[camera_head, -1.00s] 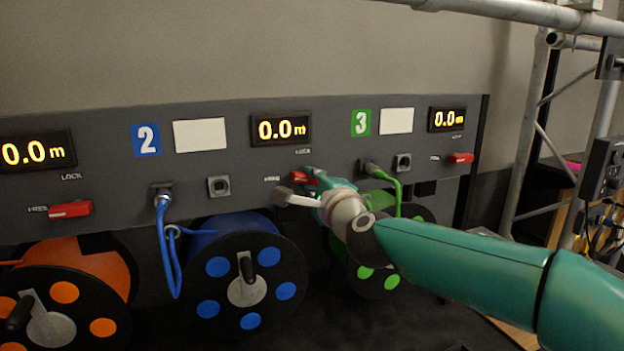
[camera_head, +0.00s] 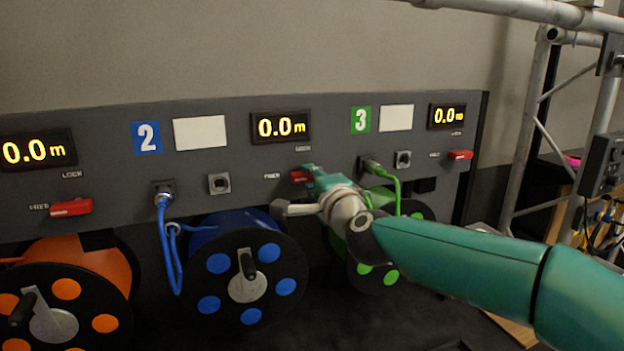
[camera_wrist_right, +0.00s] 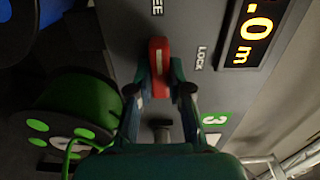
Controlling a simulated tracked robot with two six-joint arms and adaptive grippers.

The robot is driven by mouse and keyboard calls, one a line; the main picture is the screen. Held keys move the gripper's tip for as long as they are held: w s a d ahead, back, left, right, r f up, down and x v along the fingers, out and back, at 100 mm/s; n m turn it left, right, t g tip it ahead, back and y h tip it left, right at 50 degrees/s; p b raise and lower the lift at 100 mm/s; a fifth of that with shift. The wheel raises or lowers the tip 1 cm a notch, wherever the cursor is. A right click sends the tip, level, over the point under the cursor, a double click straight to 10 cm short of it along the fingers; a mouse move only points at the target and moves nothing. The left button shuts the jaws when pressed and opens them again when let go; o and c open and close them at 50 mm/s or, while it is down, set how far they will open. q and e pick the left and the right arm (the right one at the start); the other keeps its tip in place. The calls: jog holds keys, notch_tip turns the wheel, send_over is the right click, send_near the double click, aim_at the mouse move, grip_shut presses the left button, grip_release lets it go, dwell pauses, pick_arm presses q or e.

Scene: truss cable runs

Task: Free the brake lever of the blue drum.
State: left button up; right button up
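The blue drum (camera_head: 232,225) stands under the panel section marked 2, with a black flange and blue dots. Its red brake lever (camera_head: 297,177) sits right of the FREE label and below LOCK, partly hidden by my right gripper (camera_head: 308,175). In the right wrist view the lever (camera_wrist_right: 159,56) lies lengthwise towards the FREE label, with LOCK off to its side. The two fingers of my right gripper (camera_wrist_right: 163,75) lie close along both sides of it and look shut on it. My left gripper is not in view.
An orange drum (camera_head: 80,265) stands at left and a green drum (camera_head: 375,275) at right, partly behind my right arm. Their red levers (camera_head: 71,207) (camera_head: 460,155) lie horizontal. A blue cable (camera_head: 166,245) and a green cable (camera_head: 397,190) hang from the panel (camera_head: 240,170).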

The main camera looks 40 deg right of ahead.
jog(key=o, duration=0.5)
jog(key=shift+a+f, duration=0.2)
jog(key=shift+f, duration=0.1)
jog(key=shift+c, duration=0.2)
jog(key=shift+r, duration=0.1)
jog(key=shift+d, duration=0.1)
jog(key=shift+s+r, duration=0.1)
jog(key=v, duration=1.1)
jog(key=shift+s, duration=0.35)
